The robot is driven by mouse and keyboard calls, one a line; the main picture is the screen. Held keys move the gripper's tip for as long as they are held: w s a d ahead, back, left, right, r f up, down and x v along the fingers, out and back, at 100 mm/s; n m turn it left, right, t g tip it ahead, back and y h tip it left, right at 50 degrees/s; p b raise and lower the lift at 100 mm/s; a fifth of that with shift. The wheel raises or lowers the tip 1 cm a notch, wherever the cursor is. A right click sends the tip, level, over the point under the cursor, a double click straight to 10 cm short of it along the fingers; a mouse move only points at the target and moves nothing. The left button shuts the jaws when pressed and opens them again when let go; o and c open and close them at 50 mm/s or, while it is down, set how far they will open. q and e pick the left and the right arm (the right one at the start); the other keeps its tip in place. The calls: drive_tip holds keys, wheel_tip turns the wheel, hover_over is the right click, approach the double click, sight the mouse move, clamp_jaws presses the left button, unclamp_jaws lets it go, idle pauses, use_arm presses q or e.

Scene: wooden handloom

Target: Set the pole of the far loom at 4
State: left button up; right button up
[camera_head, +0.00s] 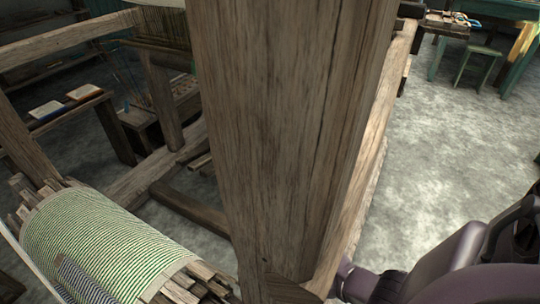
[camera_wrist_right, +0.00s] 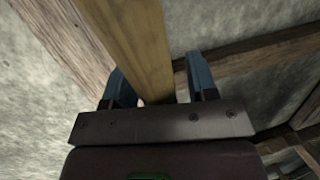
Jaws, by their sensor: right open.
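My right gripper (camera_wrist_right: 158,78) has two blue fingers standing apart in the right wrist view. A yellowish wooden bar (camera_wrist_right: 130,38) runs between them down to the gripper's palm. The left finger lies close beside the bar, and a gap shows on the right. I cannot tell whether they touch, or whether this bar is the far loom's pole. In the head view, my purple right arm enters at the lower right, and its gripper is hidden behind a thick upright post (camera_head: 290,130). A wooden loom frame (camera_head: 60,42) stands at the left. My left gripper is in neither view.
A roll of green-striped cloth (camera_head: 95,238) lies at the lower left. A low bench (camera_head: 70,108) with books stands behind it. The green table (camera_head: 500,10) and stool (camera_head: 478,62) are at the far right. Grey floor (camera_head: 440,140) is clear right of the post.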

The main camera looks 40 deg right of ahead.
drive_tip(key=shift+w+d+r+p, duration=0.1)
drive_tip(key=shift+r+p, duration=0.2)
drive_tip(key=shift+r, duration=0.25)
drive_tip(key=p+v, duration=0.4)
drive_tip(key=v, duration=0.5)
drive_tip(key=shift+r+p, duration=0.1)
drive_tip(key=shift+p, duration=0.3)
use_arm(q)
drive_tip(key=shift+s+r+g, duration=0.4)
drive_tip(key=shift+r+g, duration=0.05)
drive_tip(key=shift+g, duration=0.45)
use_arm(e)
drive_tip(key=shift+s+d+r, duration=0.1)
drive_tip(key=shift+s+r, duration=0.15)
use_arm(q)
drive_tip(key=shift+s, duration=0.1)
use_arm(e)
drive_tip(key=shift+s, duration=0.1)
